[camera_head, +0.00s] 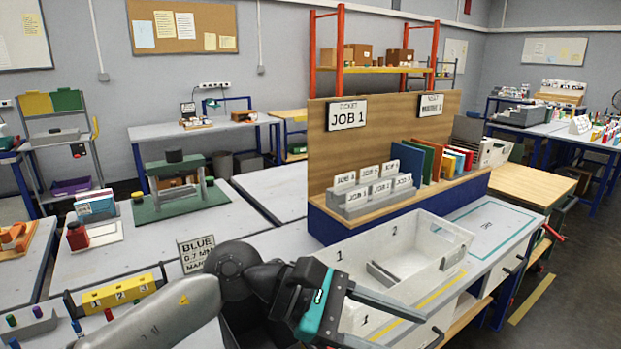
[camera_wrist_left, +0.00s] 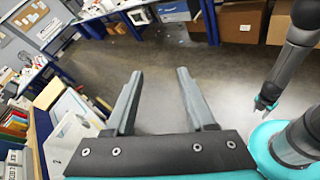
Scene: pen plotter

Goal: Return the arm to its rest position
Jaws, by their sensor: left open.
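My left arm comes in from the lower left in the head view. Its gripper (camera_head: 402,332) is open and empty, in front of the white two-part tray (camera_head: 462,244) and over its near edge in the picture. Part of another grey and teal arm of mine shows at the right of that view, ending in a small dark tip (camera_wrist_left: 265,103). Whether that tip is open or shut is too small to tell.
A wooden board (camera_head: 385,135) with job signs stands behind the tray, with file holders and coloured folders. A yellow numbered holder (camera_head: 112,294) and a green-based press (camera_head: 180,205) stand at left.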

